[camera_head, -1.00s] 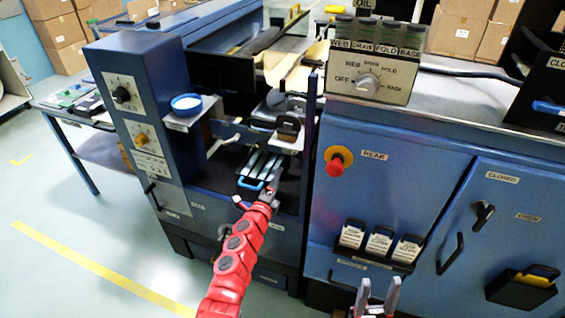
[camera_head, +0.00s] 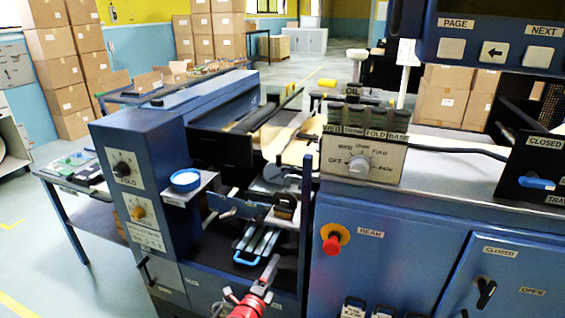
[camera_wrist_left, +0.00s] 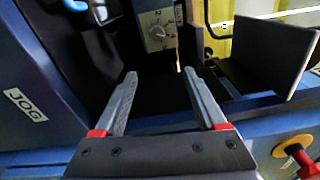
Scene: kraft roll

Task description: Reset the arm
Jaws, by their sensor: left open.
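My left gripper (camera_head: 270,268) shows at the bottom centre of the head view, on its red arm. It is in front of the blue machine, just below and right of a blue-handled tray (camera_head: 258,245). In the left wrist view the left gripper (camera_wrist_left: 159,75) is open, its two grey fingers apart with nothing between them. A dial panel (camera_wrist_left: 157,30) lies beyond the fingertips in that view. My right gripper cannot be made out in the head view.
The blue machine (camera_head: 390,235) fills the front. A control box with a knob (camera_head: 360,160), a red button (camera_head: 332,243) and a blue-rimmed cup (camera_head: 186,180) stand out from it. Cardboard boxes (camera_head: 60,85) are stacked at the back left. Open floor (camera_head: 50,250) lies at left.

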